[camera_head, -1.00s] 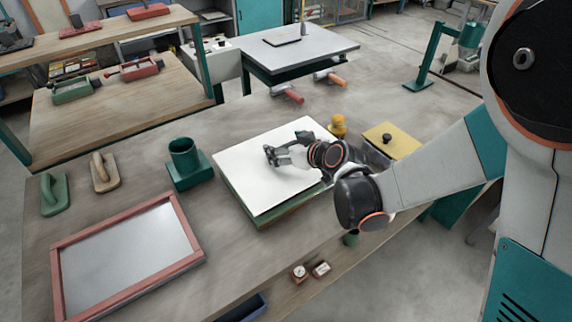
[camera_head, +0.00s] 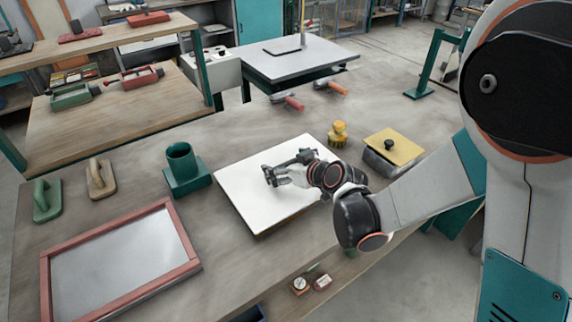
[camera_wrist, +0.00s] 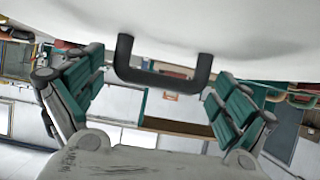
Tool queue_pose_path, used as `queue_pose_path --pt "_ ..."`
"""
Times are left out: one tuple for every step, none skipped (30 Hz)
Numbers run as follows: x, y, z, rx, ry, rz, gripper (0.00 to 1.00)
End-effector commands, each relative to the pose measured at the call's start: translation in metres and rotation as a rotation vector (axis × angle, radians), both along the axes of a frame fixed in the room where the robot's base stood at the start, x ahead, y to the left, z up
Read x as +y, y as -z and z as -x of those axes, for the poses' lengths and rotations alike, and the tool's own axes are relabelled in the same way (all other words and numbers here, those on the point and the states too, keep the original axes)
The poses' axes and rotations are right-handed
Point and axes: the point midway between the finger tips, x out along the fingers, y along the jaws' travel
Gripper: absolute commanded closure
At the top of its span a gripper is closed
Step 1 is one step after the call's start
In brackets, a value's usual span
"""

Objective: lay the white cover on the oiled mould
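The white cover (camera_head: 247,192) is a flat square plate lying level near the middle of the workbench. Only a thin brownish edge shows beneath it; the mould is hidden. A black U-shaped handle (camera_wrist: 165,80) stands out from the white cover's face (camera_wrist: 220,25) in the wrist view, where the cover fills the top. My gripper (camera_head: 272,177) is over the middle of the cover, and also shows in the wrist view (camera_wrist: 152,95). Its two teal-padded fingers are wide apart on either side of the handle, with clear gaps. It holds nothing.
A red-framed panel (camera_head: 195,268) lies front left. A teal cup on a base (camera_head: 182,170) stands left of the cover. Two hand floats (camera_head: 101,180) lie far left.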

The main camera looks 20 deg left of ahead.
Motion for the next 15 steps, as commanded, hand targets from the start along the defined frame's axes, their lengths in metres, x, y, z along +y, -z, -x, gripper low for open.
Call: queue_pose_path --pt "0.0 -0.0001 0.0 0.0 0.0 0.0 0.01" --pt "0.0 -0.0001 0.0 0.0 0.0 0.0 0.01" --pt "0.0 -0.0001 0.0 0.0 0.0 0.0 0.01" --pt "0.0 -0.0002 0.0 0.0 0.0 0.0 0.01" --pt "0.0 -0.0002 0.0 0.0 0.0 0.0 0.01" --pt "0.0 -0.0002 0.0 0.0 0.0 0.0 0.01" --pt "0.0 -0.0002 0.0 0.0 0.0 0.0 0.01" --pt "0.0 -0.0002 0.0 0.0 0.0 0.0 0.01" --pt "0.0 -0.0002 0.0 0.0 0.0 0.0 0.01" --pt "0.0 -0.0004 0.0 0.0 0.0 0.0 0.01" --pt "0.0 -0.0009 0.0 0.0 0.0 0.0 0.01" --pt "0.0 -0.0021 0.0 0.0 0.0 0.0 0.01" --pt "0.0 -0.0034 0.0 0.0 0.0 0.0 0.01" --pt "-0.0017 -0.0049 0.0012 0.0 0.001 0.0 0.01" --pt "-0.0052 -0.007 0.0038 0.0 0.001 0.0 0.01"
